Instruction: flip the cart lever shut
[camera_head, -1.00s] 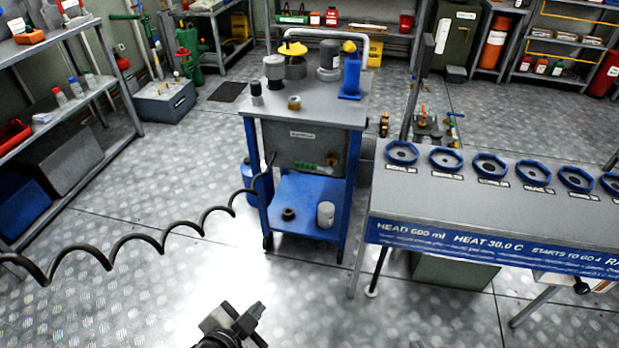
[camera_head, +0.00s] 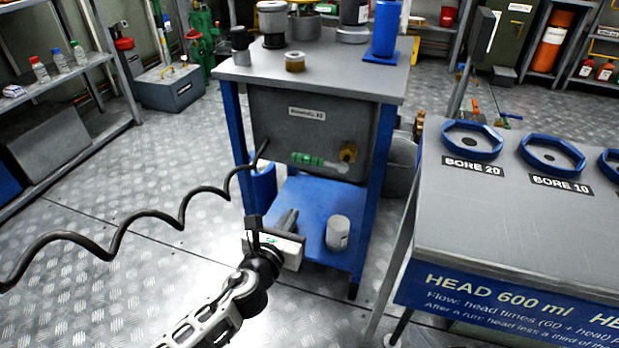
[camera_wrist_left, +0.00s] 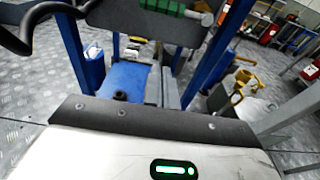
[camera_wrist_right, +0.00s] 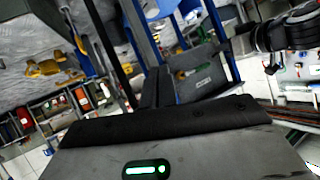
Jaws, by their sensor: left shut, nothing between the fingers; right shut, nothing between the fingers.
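The blue-framed cart (camera_head: 367,190) stands in the middle of the head view with a grey tank under its top. A lever with a green grip (camera_head: 308,160) lies nearly level across the tank's lower front, beside a brass fitting (camera_head: 348,153). The green grip also shows at the top of the left wrist view (camera_wrist_left: 162,7). My left gripper (camera_head: 289,215) is shut and empty, below the lever and apart from it, in front of the lower shelf. My right gripper (camera_wrist_right: 155,88) shows only in its own wrist view, shut and empty, with the cart beyond it.
A black coiled hose (camera_head: 120,232) runs from the left to the cart. The blue lower shelf (camera_head: 305,200) carries a pale cylinder (camera_head: 338,232). A bench with blue octagonal rings (camera_head: 472,138) stands close on the right. The floor at left is open.

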